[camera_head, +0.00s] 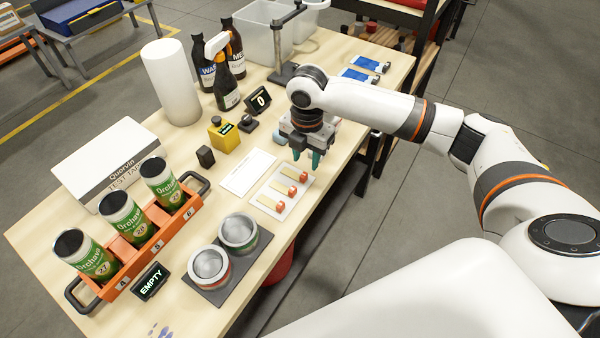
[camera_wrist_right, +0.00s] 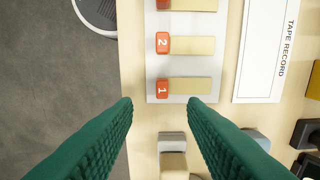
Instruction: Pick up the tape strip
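Three pale yellow tape strips with red numbered tabs lie in a row on a white card (camera_head: 274,213) near the table's right edge. In the right wrist view, strip 1 (camera_wrist_right: 190,87) is nearest my fingertips, with strip 2 (camera_wrist_right: 190,45) beyond it and the third strip (camera_wrist_right: 195,4) cut off at the top. My right gripper (camera_head: 307,163) points down just past the strip 1 end of the card, above the table. Its green fingers (camera_wrist_right: 160,101) are apart with nothing held between them. My left gripper is not in view.
A tape record card (camera_head: 247,172) lies beside the strips. An orange crate (camera_head: 150,245) with green cans and a dark mat (camera_head: 250,270) with two open cans stand at the near side. A yellow box (camera_head: 224,135) and bottles stand farther back.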

